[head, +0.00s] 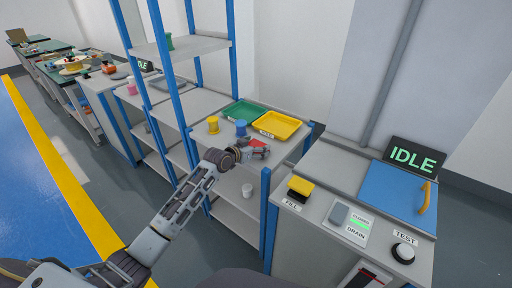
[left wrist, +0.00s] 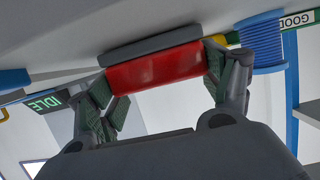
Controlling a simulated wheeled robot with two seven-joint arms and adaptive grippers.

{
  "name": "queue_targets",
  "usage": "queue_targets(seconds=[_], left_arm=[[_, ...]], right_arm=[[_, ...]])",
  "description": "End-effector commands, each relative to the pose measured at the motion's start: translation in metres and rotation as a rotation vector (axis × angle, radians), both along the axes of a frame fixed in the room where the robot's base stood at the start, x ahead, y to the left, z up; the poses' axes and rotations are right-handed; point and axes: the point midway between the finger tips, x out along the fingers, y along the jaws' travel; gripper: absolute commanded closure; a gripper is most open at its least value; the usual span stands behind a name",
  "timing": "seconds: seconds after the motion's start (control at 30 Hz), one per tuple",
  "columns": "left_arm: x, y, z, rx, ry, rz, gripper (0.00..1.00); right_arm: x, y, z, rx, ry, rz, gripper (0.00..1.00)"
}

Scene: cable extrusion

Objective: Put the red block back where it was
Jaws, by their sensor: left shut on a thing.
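My left gripper (head: 250,151) is over the front part of the shelf top, beside the blue spool. In the left wrist view the left gripper (left wrist: 160,85) is shut on the red block (left wrist: 155,67), with a finger at each end of it. The red block also shows in the head view (head: 258,144), partly hidden by the gripper. A dark grey pad (left wrist: 150,45) lies along the block's far side in the wrist view; I cannot tell whether they touch. My right gripper is not in view.
On the same shelf stand a yellow spool (head: 213,125), a blue spool (head: 241,128), a green tray (head: 240,112) and a yellow tray (head: 279,125). Blue shelf posts (head: 265,210) rise nearby. A machine with an IDLE screen (head: 412,157) stands to the right.

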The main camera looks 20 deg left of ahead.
Motion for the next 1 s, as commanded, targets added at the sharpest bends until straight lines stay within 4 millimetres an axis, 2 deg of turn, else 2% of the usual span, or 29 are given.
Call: queue_targets(seconds=[0.2, 0.23, 0.37, 0.6, 1.0], left_arm=[[0.000, 0.000, -0.002, 0.000, 0.000, 0.000, 0.48], [0.000, 0.000, -0.003, 0.000, 0.000, 0.000, 0.18], [0.000, 0.000, -0.002, 0.000, 0.000, 0.000, 0.01], [0.000, 0.000, -0.002, 0.000, 0.000, 0.000, 0.00], [-0.005, 0.002, 0.002, 0.001, 0.001, 0.001, 0.00]], right_arm=[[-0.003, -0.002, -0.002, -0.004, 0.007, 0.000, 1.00], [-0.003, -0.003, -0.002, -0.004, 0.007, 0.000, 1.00], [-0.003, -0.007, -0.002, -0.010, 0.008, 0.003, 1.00], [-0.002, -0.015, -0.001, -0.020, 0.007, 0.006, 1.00], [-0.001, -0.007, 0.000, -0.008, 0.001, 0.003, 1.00]])
